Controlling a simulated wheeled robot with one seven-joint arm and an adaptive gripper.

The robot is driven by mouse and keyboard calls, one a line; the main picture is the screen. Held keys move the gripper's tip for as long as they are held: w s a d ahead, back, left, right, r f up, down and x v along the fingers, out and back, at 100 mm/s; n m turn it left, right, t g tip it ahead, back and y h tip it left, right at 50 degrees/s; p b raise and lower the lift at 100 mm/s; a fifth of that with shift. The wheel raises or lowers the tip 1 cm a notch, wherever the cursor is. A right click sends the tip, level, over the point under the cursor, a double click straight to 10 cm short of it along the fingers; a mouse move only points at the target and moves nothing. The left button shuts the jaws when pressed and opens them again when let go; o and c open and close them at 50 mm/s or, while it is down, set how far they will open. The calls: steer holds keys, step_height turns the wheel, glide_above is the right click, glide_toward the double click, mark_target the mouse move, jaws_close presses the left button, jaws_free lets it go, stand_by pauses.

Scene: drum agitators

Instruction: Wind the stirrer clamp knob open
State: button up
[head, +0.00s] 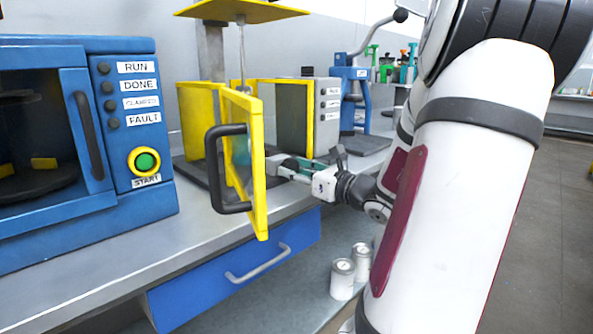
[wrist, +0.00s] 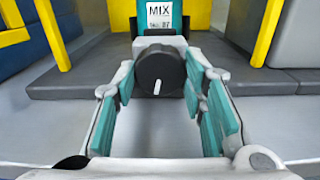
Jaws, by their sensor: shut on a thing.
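The stirrer clamp knob is a round black knob (wrist: 158,66) with a white mark pointing down, in the upper middle of the wrist view. My gripper (wrist: 160,80) has its teal-padded fingers on both sides of the knob, shut on it. Behind the knob stands a teal container (wrist: 180,14) with a white MIX label. In the head view, my gripper (head: 283,165) reaches in from the right behind the open yellow door (head: 258,180) of the stirrer. The knob is hidden there by the door and gripper.
The yellow door with a black handle (head: 212,170) stands open toward the camera, close to my gripper. A blue machine (head: 150,75) with a green start button is at left. A grey control box (head: 327,110) and a blue press (head: 362,115) stand behind on the bench.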

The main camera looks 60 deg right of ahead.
steer(key=shift+n+b, duration=0.35)
steer(key=shift+n, duration=0.85)
steer(key=o, duration=1.2)
steer(key=shift+c, duration=0.2)
steer(key=shift+s, duration=0.15)
steer(key=v, duration=1.1)
steer(key=shift+s, duration=0.35)
steer(key=shift+w+a, duration=0.1)
steer(key=shift+a, duration=0.05)
